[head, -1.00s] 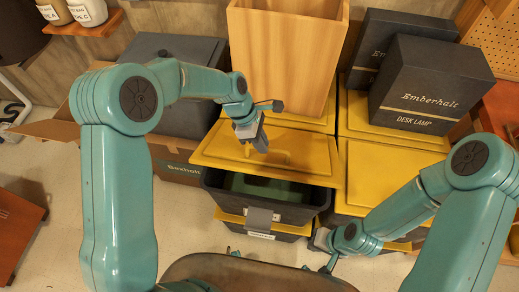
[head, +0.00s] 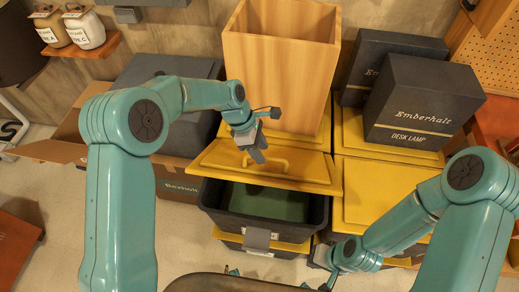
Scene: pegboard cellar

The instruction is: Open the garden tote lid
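The garden tote (head: 213,203) is a dark grey bin at centre, with a grey latch at its front. Its yellow lid (head: 215,160) is raised at the front, and a wide gap shows a green interior. My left gripper (head: 258,154) is at the yellow lid handle (head: 281,165), and its fingers appear closed on the handle's left part; the exact grip is partly hidden. My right gripper (head: 322,256) is low beside the tote's front right corner, apart from the lid. Its finger opening is too small to make out.
A tall open wooden box (head: 275,85) stands right behind the lid. A dark desk lamp box (head: 420,105) sits on a yellow-lidded tote (head: 375,190) to the right. An open cardboard box (head: 180,188) is at left. Floor shows at front left.

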